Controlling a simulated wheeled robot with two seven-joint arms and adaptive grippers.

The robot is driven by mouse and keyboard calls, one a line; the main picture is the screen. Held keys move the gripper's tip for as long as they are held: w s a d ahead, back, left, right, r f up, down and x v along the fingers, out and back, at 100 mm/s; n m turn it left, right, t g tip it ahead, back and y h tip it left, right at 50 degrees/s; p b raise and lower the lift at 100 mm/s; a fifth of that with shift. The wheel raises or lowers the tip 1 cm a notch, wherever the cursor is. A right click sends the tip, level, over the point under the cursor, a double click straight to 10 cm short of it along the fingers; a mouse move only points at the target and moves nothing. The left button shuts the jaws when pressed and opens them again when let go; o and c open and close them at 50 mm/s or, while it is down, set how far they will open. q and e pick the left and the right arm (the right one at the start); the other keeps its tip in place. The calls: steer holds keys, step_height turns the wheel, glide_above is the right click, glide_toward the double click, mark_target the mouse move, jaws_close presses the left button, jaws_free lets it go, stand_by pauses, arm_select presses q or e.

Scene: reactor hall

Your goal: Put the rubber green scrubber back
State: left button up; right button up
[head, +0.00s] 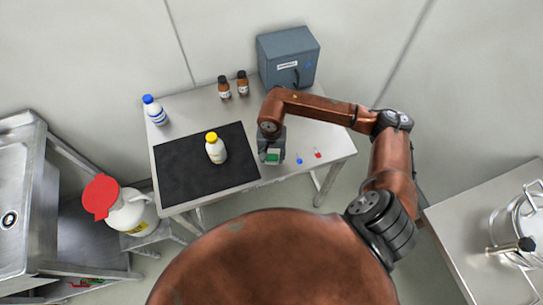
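A small green block (272,157), which looks like the green scrubber, shows at the fingertips of my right gripper (271,154). The gripper points down over the grey table, just right of the black mat. The fingers hide part of the block. I cannot tell whether they grip it or whether it rests on the table. My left gripper is not in view.
The table (200,105) holds a black mat (185,185), a yellow-capped bottle (215,150), a blue-capped bottle (154,111), two brown bottles (224,88) and a grey box (288,58). Small blue and red items (318,154) lie right of the gripper.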

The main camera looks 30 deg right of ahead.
mark_target(271, 157)
steer(key=shift+o, duration=1.4)
steer(key=shift+r, duration=0.55)
step_height(271, 157, up, 11)
steer(key=shift+r, duration=0.2)
steer(key=shift+a+f, duration=0.1)
steer(key=shift+a, duration=0.05)
